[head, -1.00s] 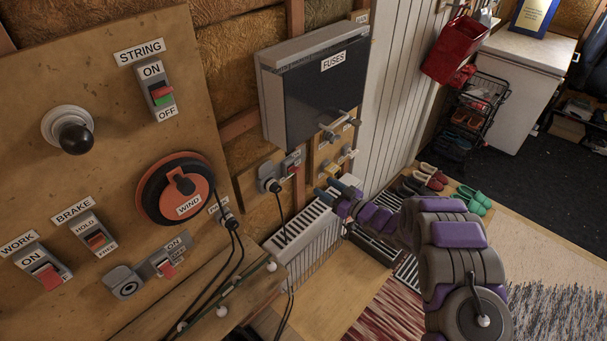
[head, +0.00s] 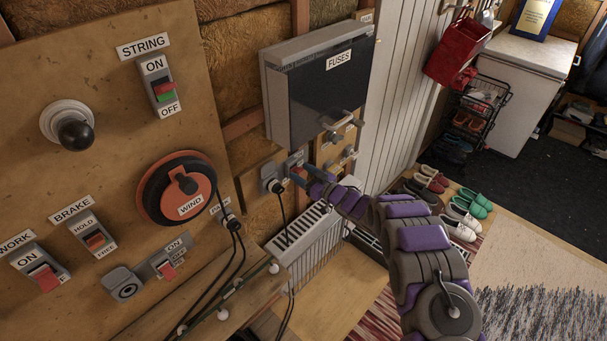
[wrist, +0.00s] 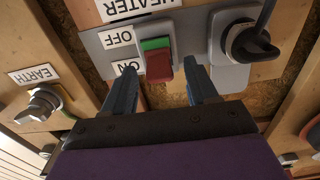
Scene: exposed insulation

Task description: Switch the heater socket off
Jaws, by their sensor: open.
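The heater socket shows upside down in the wrist view, with its grey plate (wrist: 195,35), "HEATER" label (wrist: 135,8) and a rocker switch (wrist: 157,60). The switch's green part is beside the OFF label and its red part is beside the ON label. A black plug (wrist: 250,45) sits in the socket. In the head view, the plug (head: 273,186) and the switch (head: 296,170) show left of my gripper (head: 308,178). In the wrist view, my gripper (wrist: 163,72) is open, with blue fingers on either side of the red part. I cannot tell whether they touch it.
The fuse box (head: 330,85) hangs just above my gripper. A white radiator (head: 305,235) stands below. The EARTH terminal (wrist: 40,105) is at left in the wrist view. Black cables (head: 237,255) hang left of the radiator. Shoes (head: 455,205) lie on the floor at right.

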